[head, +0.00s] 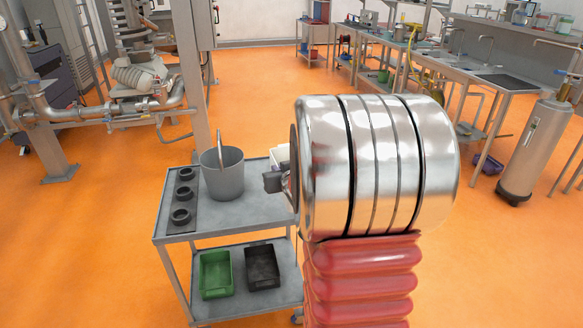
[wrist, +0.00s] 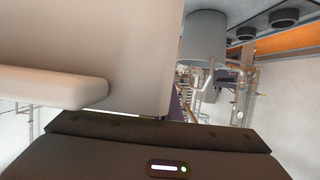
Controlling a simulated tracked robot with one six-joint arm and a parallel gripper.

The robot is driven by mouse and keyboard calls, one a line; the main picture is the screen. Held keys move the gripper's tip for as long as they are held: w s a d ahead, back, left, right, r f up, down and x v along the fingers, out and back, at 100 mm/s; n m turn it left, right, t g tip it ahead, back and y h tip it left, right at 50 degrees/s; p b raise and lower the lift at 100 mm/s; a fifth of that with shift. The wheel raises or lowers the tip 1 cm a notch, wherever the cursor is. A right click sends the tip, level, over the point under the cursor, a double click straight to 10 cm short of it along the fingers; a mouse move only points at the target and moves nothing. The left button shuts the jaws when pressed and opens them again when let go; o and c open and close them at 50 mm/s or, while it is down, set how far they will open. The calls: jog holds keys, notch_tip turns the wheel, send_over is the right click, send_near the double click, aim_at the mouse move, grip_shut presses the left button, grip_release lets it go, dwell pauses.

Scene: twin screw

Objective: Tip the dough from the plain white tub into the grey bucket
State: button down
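The grey bucket (head: 222,178) stands upright on the cart's top shelf, its handle raised. In the wrist view, which is upside down, the bucket (wrist: 204,38) shows beyond the tub. The plain white tub (wrist: 125,50) is very close and fills the upper left there, with a thick ledge along its side. In the head view only a small white part of the tub (head: 281,153) shows past my wrist. My gripper (head: 274,182) is right at the tub, mostly hidden by my silver wrist. Its grip is hidden, so I cannot tell whether it is closed on the tub. No dough shows.
The cart (head: 244,206) has a dark strip with three black rings (head: 183,190) left of the bucket. A green bin (head: 215,273) and a black bin (head: 262,267) sit on the lower shelf. Steel machinery stands at left, benches at right. Orange floor around the cart is clear.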

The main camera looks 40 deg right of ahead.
jog(key=w+a+f+n+y, duration=0.1)
jog(key=w+a+f+y, duration=0.1)
jog(key=a, duration=1)
jog(key=w+a+f+n+t+y, duration=0.1)
jog(key=w+a+f+n+y, duration=0.1)
jog(key=a, duration=0.9)
jog(key=w+a+f+n+y, duration=0.2)
jog(key=w+a, duration=0.2)
jog(key=a, duration=0.8)
jog(key=shift+a+f, duration=0.15)
jog(key=shift+a, duration=0.15)
jog(key=shift+a, duration=0.1)
